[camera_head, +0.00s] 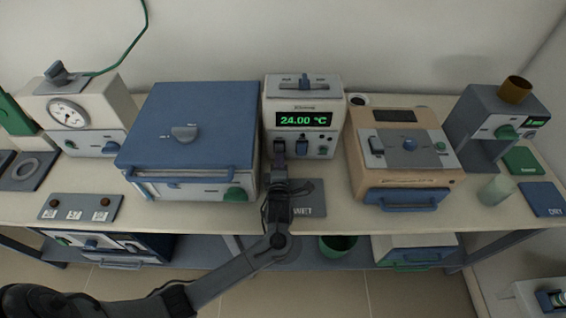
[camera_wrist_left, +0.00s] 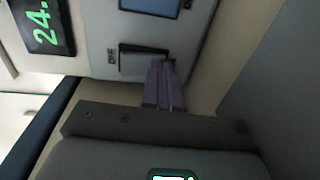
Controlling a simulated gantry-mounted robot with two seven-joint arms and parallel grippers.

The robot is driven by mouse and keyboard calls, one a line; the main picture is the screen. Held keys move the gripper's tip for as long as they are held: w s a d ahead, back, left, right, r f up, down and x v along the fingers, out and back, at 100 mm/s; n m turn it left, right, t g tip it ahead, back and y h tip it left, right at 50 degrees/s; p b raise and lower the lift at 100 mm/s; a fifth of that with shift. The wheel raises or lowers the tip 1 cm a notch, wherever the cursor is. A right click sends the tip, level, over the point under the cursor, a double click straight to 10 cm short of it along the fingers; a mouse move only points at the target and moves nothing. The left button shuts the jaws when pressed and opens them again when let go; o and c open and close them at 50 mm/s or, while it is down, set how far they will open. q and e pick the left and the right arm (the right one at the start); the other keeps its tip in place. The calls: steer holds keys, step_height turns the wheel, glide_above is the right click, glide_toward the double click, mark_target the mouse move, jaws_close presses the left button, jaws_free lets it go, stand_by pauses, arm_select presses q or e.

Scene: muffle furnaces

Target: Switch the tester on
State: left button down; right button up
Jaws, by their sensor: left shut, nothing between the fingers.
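A white instrument (camera_head: 305,95) with a lit green "24.00 °C" display (camera_head: 304,120) stands at the middle of the bench; no readable label names it as the tester. A black rocker switch (camera_wrist_left: 145,62) and a blue part (camera_wrist_left: 155,6) show on its front panel in the wrist view. My left gripper (camera_head: 279,150) is shut and empty in front of the panel's lower left. In the left wrist view its fingertips (camera_wrist_left: 161,68) are at the rocker switch and overlap its edge; I cannot tell whether they touch it. My right gripper is not in view.
A blue-topped furnace (camera_head: 190,120) stands close on the left, and a tan furnace (camera_head: 405,160) on the right. A dark "WET" mat (camera_head: 312,198) lies in front of the instrument. A glass beaker (camera_head: 495,190) stands at the far right.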

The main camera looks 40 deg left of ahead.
arm_select(q)
steer(key=shift+s+d, duration=0.1)
steer(key=p+v, duration=0.1)
steer(key=v, duration=0.9)
steer(key=shift+s+d, duration=0.2)
